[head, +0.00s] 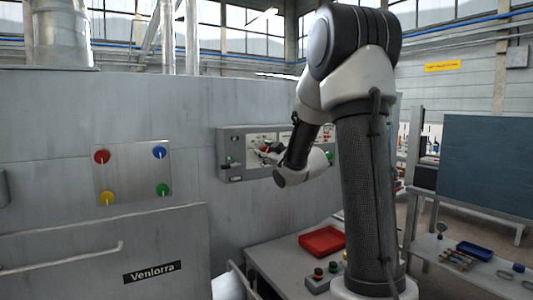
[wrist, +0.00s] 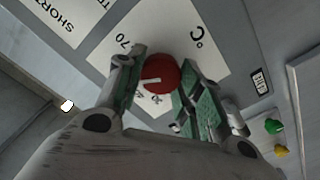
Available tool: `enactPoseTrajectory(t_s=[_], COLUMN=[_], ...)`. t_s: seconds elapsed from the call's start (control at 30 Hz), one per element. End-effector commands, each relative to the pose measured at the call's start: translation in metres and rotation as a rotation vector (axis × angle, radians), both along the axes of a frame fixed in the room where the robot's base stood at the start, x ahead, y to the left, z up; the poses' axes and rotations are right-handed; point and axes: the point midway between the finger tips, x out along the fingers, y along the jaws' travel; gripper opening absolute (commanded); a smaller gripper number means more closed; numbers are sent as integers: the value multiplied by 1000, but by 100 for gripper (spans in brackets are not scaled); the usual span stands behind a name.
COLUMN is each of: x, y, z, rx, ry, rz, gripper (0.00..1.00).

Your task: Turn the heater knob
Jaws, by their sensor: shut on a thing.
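The heater knob (wrist: 163,73) is round and red with a white pointer line. It sits on a white dial plate (wrist: 210,38) marked "70" and "°C". My gripper (wrist: 162,62) has its green-padded fingers on either side of the knob and is shut on it. In the head view, my gripper (head: 268,150) reaches the grey control panel (head: 232,140) on the wall of the large grey machine. There the knob is mostly hidden by the fingers and too small to read.
A plate (head: 131,170) with red, blue, yellow and green knobs is on the machine to the left. A red tray (head: 322,241) and a button box (head: 318,284) rest on the table below my arm. A white label plate (wrist: 58,15) is beside the dial.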

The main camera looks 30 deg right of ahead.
Motion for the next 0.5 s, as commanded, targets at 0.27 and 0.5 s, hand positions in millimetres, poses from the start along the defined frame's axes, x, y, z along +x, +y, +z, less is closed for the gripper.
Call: enactPoseTrajectory(t_s=[0.27, 0.5], x=[0, 0], y=[1, 0], z=[1, 1], rx=[-2, -2], ry=[-3, -2], rz=[1, 1], gripper=[12, 58])
